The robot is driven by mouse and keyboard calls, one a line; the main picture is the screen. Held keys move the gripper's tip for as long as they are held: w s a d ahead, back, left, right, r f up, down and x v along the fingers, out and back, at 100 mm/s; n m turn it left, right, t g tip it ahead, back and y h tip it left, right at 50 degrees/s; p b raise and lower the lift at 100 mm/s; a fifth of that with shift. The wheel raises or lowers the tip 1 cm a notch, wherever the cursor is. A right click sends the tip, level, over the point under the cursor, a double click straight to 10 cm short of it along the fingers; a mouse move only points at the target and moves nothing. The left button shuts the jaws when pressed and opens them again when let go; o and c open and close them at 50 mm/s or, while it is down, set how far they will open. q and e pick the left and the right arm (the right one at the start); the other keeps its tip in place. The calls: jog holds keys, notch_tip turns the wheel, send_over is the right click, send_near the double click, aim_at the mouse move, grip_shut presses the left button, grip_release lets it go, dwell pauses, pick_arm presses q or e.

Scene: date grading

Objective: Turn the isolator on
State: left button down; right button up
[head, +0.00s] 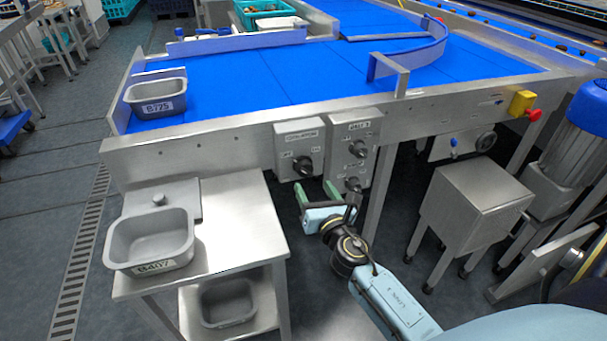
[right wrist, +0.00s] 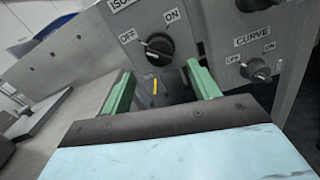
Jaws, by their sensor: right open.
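The isolator is a grey box (head: 299,139) on the front of the sorting table, with a black rotary knob (head: 303,166) between OFF and ON labels. In the right wrist view the isolator knob (right wrist: 158,48) has its pale mark toward the OFF side. My right gripper (head: 318,193) is open and empty, with green fingers, a little below and in front of the box. In the right wrist view my right gripper (right wrist: 160,78) has its fingers spread below the knob, apart from it. My left gripper is not in view.
A second control box (head: 357,135) with several knobs sits right beside the isolator; its CURVE knob (right wrist: 256,70) is close to the right finger. A steel side table (head: 238,225) with a grey bin (head: 152,238) stands at left. A steel box stand (head: 478,200) is at right.

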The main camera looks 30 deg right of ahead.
aim_at(307, 175)
jog(key=x, duration=0.5)
jog(key=shift+w+b, duration=0.35)
jog(key=shift+w, duration=0.05)
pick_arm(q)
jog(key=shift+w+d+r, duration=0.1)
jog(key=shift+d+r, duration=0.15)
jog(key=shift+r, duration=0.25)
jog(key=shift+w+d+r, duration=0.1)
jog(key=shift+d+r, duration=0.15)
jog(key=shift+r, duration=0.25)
pick_arm(e)
jog(key=shift+w+d, duration=0.2)
jog(key=shift+w, duration=0.3)
jog(key=c, duration=1)
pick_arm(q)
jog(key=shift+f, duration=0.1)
